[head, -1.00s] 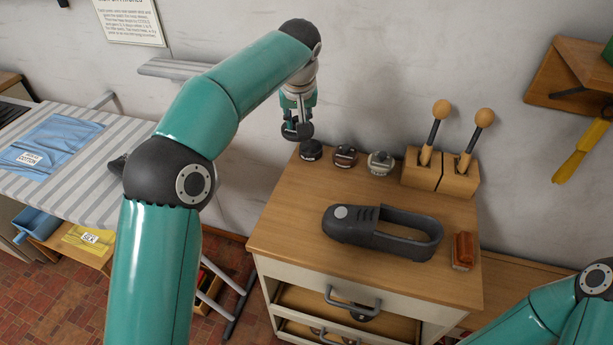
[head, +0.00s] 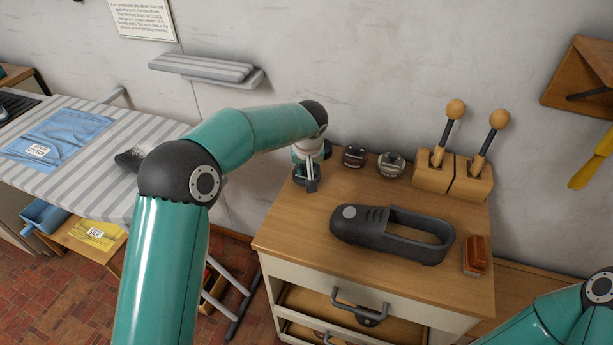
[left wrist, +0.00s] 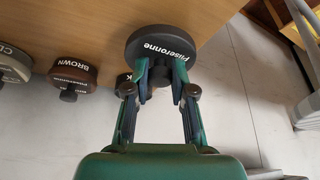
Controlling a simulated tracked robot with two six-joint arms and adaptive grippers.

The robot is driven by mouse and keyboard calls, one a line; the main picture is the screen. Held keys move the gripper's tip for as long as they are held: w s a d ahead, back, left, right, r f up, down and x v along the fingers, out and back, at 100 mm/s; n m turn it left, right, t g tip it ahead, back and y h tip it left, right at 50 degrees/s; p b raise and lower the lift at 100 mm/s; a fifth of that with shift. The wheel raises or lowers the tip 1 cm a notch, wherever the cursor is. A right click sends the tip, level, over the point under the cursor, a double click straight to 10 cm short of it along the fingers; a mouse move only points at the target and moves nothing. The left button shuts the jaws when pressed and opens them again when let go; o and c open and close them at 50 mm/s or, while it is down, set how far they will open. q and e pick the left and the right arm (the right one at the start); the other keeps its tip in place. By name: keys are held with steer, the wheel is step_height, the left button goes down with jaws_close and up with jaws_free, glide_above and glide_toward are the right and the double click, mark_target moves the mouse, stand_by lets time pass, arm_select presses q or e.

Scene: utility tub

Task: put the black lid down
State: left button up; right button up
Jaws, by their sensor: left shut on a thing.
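My left gripper (head: 310,180) is low over the back left corner of the wooden cabinet top. In the left wrist view it (left wrist: 160,88) is shut on the knob of a round black lid (left wrist: 160,45) marked "Pliseronne". In the head view the lid (head: 299,177) shows partly beside the fingers. I cannot tell whether it touches the wood. A black tin (left wrist: 122,84) next to it is mostly hidden by a finger. A brown tin (left wrist: 74,72) and a clear tin (left wrist: 14,64) stand in line beyond it. My right gripper is out of view.
The cabinet top (head: 290,225) is bare at front left. A dark grey shoe-shaped thing (head: 375,232) and a red-brown brush (head: 475,254) lie on it. A wooden block (head: 430,177) with two knobbed handles stands at the back. A striped ironing board (head: 80,185) is at left.

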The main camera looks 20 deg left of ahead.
mark_target(307, 174)
arm_select(q)
step_height(307, 174, down, 4)
steer(key=shift+r, duration=0.25)
steer(key=shift+f, duration=0.15)
steer(key=o, duration=0.8)
steer(key=shift+r, duration=0.2)
steer(key=v, duration=1.2)
steer(key=shift+w+b, duration=0.1)
steer(key=shift+b, duration=0.25)
steer(key=shift+r, duration=0.1)
